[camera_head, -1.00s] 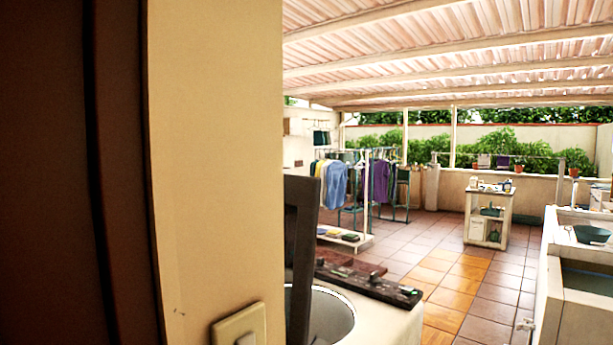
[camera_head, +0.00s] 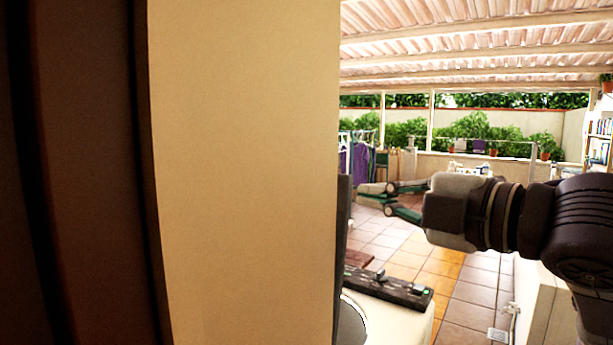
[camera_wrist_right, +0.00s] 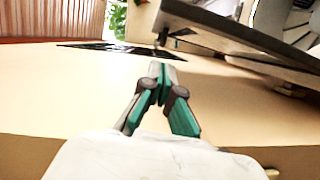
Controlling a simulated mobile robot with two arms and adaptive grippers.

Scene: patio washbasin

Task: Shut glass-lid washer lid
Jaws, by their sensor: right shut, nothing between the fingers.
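The washer (camera_head: 400,318) stands low in the middle of the head view, partly hidden behind a cream wall. Its round tub opening (camera_head: 351,322) shows in part. The lid (camera_head: 343,235) stands raised, seen as a narrow dark edge beside the wall; most of it is hidden. My right gripper (camera_head: 372,194) is shut and empty, pointing left above the washer, close to the lid's edge in the picture; contact cannot be told. In the right wrist view the shut fingertips (camera_wrist_right: 161,70) point toward a dark-edged panel (camera_wrist_right: 245,40), possibly the lid. My left gripper is not in view.
The cream wall (camera_head: 240,170) fills much of the left of the head view, very near. The washer's dark control strip (camera_head: 392,288) lies along its far side. Tiled floor (camera_head: 470,295) is open beyond. A clothes rack (camera_head: 360,155) stands farther back.

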